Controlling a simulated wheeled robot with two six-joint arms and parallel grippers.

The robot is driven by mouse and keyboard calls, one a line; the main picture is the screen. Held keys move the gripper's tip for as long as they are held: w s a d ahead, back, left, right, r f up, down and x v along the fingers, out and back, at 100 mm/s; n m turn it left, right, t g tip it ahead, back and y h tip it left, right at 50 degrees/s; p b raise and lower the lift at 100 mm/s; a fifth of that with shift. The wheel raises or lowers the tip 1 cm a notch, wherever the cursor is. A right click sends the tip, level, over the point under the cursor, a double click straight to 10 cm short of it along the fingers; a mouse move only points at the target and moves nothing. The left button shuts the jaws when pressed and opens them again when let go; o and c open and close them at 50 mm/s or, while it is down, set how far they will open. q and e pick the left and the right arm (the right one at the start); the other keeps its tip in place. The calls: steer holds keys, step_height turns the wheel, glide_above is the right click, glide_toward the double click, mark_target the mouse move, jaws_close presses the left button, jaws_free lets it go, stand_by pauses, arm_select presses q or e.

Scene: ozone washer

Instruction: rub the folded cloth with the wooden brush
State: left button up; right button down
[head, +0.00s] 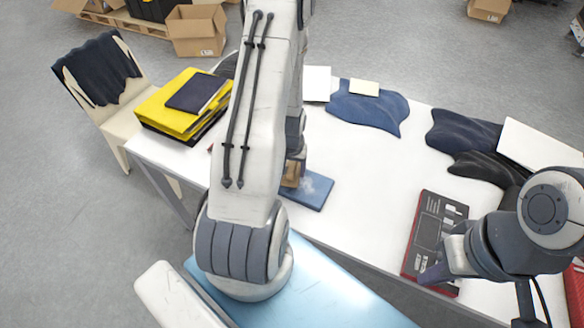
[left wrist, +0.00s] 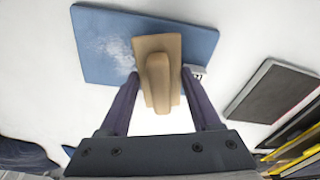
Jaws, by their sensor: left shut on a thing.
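The folded blue cloth (head: 314,192) lies flat on the white table, partly behind my left arm in the head view. In the left wrist view the cloth (left wrist: 95,40) has a pale, foamy-looking patch. The wooden brush (left wrist: 172,46) overlaps the cloth's near edge in that view; the brush (head: 291,174) also shows in the head view beside my arm. My left gripper (left wrist: 160,76) has its fingers on either side of the brush's handle and is shut on it. My right gripper (head: 434,274) is over the red and black panel; its finger gap is hidden.
A red and black panel (head: 425,235) lies on the table (head: 365,180) at the right. Yellow folders (head: 180,112) with a dark book are at the left. Dark blue garments (head: 368,107) lie along the far side. The table between cloth and panel is clear.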

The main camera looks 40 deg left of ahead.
arm_select(q)
steer(key=shift+f, duration=0.35)
stand_by(0.6)
